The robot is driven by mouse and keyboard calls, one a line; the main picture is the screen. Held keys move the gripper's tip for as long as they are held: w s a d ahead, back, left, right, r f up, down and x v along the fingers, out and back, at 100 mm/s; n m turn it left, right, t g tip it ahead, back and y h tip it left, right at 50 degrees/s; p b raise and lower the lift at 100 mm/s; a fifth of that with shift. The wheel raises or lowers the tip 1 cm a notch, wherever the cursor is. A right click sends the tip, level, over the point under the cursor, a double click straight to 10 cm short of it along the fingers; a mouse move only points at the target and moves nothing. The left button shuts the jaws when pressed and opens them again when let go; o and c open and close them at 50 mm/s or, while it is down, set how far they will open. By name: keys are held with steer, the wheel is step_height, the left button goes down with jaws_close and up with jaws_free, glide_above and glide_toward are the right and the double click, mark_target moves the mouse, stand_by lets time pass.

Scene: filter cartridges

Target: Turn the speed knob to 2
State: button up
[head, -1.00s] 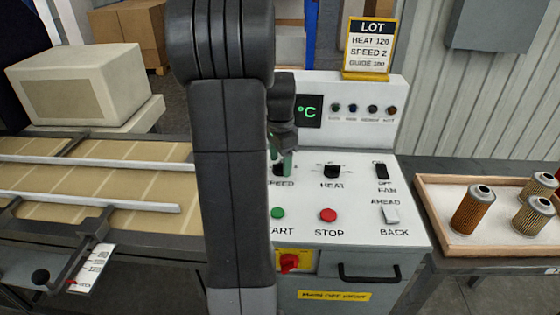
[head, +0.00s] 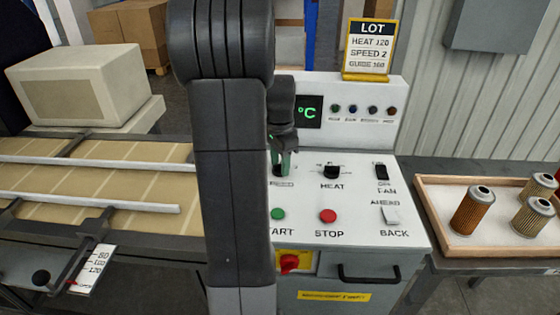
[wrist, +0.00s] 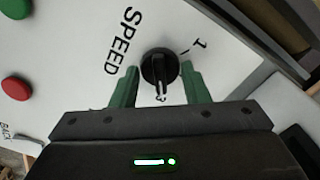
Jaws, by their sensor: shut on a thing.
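The black speed knob (wrist: 159,68) sits on the white panel, beside the printed word SPEED, in the wrist view. A 1 and a tick mark stand to its upper right. A pale mark shows at its lower edge, too small to read surely. My gripper (wrist: 160,82) has its green fingers on either side of the knob, shut on it. In the head view my gripper (head: 284,162) is over the speed knob, which is mostly hidden by the fingers and my arm. The lot card (head: 369,47) reads HEAT 120, SPEED 2 and a blurred guide value.
The heat knob (head: 332,171) is just right of my gripper. Green start (head: 278,214) and red stop (head: 328,215) buttons lie in front. The fan switch (head: 381,171) and ahead/back switch (head: 391,215) are farther right. A tray (head: 430,205) holds several filter cartridges.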

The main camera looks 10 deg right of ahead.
mark_target(280, 164)
steer(key=n+p, duration=0.1)
steer(key=n, duration=0.4)
steer(key=shift+r+n, duration=0.1)
steer(key=shift+n, duration=0.3)
steer(key=n+p, duration=0.1)
steer(key=n, duration=0.3)
steer(key=shift+n, duration=0.4)
steer(key=o, duration=1)
step_height(280, 164, up, 14)
steer(key=shift+f, duration=0.15)
